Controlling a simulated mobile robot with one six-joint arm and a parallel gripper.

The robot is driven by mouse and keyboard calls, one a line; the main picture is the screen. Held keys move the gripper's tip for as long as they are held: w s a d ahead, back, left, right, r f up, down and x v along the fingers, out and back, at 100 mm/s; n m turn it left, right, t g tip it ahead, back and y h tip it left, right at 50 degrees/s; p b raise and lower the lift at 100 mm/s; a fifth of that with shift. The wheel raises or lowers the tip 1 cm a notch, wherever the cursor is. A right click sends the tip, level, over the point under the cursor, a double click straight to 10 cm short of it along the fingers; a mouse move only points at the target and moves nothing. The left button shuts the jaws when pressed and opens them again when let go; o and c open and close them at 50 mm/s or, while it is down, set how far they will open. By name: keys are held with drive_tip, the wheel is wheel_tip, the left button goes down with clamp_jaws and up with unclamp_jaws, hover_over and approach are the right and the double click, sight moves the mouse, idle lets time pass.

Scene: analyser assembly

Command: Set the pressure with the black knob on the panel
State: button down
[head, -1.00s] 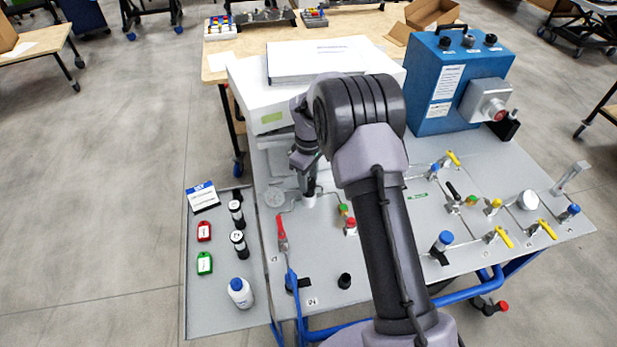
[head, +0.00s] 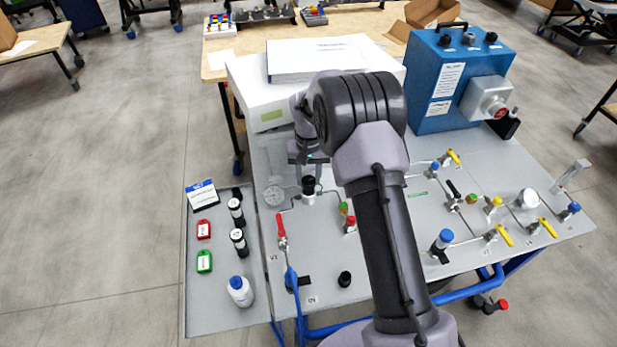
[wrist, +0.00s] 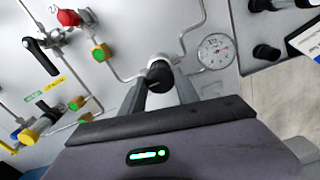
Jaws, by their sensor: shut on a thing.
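The black knob (head: 308,185) stands on a silver regulator body on the grey panel (head: 375,268), just in front of the white box. In the wrist view the knob (wrist: 160,73) lies between the tips of my gripper (wrist: 162,80), which is shut on it from both sides. In the head view my gripper (head: 308,167) is directly above the knob, fingers down. A round white pressure gauge (head: 274,195) lies just left of the knob. The gauge (wrist: 216,51) faces the wrist camera, but its reading is too small to tell.
A red-handled valve (head: 281,230) and a red-capped fitting (head: 350,224) are close to the knob. A white box (head: 247,88) stands behind. A side tray (head: 222,312) holds tags, black cylinders and a bottle. Another black knob (head: 345,279) sits nearer the front.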

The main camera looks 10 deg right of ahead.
sight(309, 180)
drive_tip(key=m+b, duration=0.1)
drive_tip(key=m, duration=0.4)
drive_tip(key=shift+m+b, duration=0.4)
drive_tip(key=shift+m, duration=2)
drive_tip(key=c, duration=0.9)
unclamp_jaws()
drive_tip(key=shift+r, duration=0.1)
wheel_tip(309, 180, up, 17)
drive_tip(key=p, duration=0.5)
drive_tip(key=shift+r, duration=0.15)
